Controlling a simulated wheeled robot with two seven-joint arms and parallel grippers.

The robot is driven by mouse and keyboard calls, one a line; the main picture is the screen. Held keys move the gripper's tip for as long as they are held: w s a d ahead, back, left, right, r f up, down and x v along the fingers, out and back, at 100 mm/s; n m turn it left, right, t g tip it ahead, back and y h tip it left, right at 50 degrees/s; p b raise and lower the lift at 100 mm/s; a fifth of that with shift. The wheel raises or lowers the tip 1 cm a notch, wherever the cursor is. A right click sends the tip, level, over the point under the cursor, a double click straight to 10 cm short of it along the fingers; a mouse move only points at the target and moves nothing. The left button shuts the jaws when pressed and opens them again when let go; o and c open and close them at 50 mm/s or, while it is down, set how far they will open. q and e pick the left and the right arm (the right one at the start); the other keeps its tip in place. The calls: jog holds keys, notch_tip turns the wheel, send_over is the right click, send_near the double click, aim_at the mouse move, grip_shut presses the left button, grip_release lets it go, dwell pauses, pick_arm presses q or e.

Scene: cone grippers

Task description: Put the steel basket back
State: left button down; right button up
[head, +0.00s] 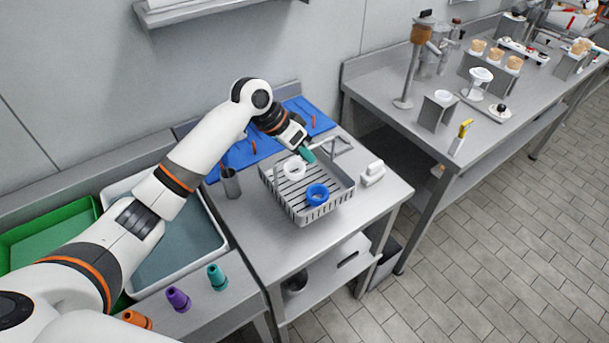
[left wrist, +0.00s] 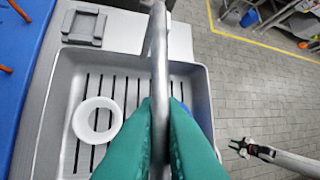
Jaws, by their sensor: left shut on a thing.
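The steel basket (head: 318,212) is a grey slotted tray with low walls and a raised bar handle, at the steel table's middle. In the left wrist view, the basket (left wrist: 58,120) shows below the handle (left wrist: 158,60). A white ring (head: 294,168) and a blue ring (head: 317,194) lie inside it. My left gripper (head: 309,155) has teal fingers and is shut on the handle, over the basket. I cannot tell whether the basket touches the table. My right gripper (left wrist: 241,148) is small at the right of the left wrist view, apart from the basket; its opening is unclear.
A pale block (head: 373,174) stands right of the basket. A metal cup (head: 231,183) stands left, and a blue mat (head: 243,150) with orange-handled tools lies behind. A white tub (head: 222,255) is at the left. A second table (head: 420,120) with stands is at the right.

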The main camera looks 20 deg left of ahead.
pick_arm(q)
jog(key=p, duration=0.1)
send_over(305, 187)
notch_tip(305, 187, down, 5)
jog(key=shift+f, duration=0.2)
jog(key=shift+w+a, duration=0.1)
jog(key=shift+f, duration=0.2)
jog(key=c, duration=1.5)
grip_release()
jog(key=shift+c, duration=0.2)
jog(key=b+v, duration=0.2)
jog(key=v, duration=1)
jog(key=shift+r, duration=0.15)
